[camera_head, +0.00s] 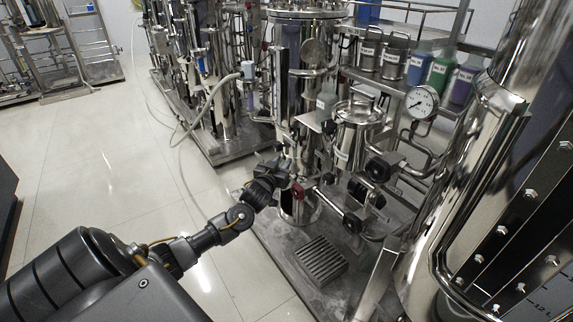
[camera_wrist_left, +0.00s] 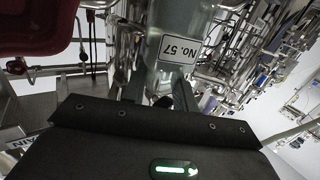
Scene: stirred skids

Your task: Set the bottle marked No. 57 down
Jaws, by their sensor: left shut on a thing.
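The bottle marked No. 57 (camera_wrist_left: 178,52) is pale grey-green with a white label, and it fills the upper middle of the left wrist view. My left gripper (camera_wrist_left: 160,92) is shut on it, with a dark finger on either side below the label. In the head view my left gripper (camera_head: 287,166) is over the near skid, among steel pipes and valves. A pale grey-green bottle (camera_head: 328,106) shows beyond it, its label too small to read there. The underside of the held bottle is hard to make out. My right gripper is not in view.
A shelf behind holds steel canisters (camera_head: 392,58) and blue, green (camera_head: 440,70) and purple (camera_head: 463,86) bottles. A pressure gauge (camera_head: 421,101) and a large steel vessel (camera_head: 470,170) stand at the right. Black valve knobs (camera_head: 377,169) crowd the gripper. The floor at left is clear.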

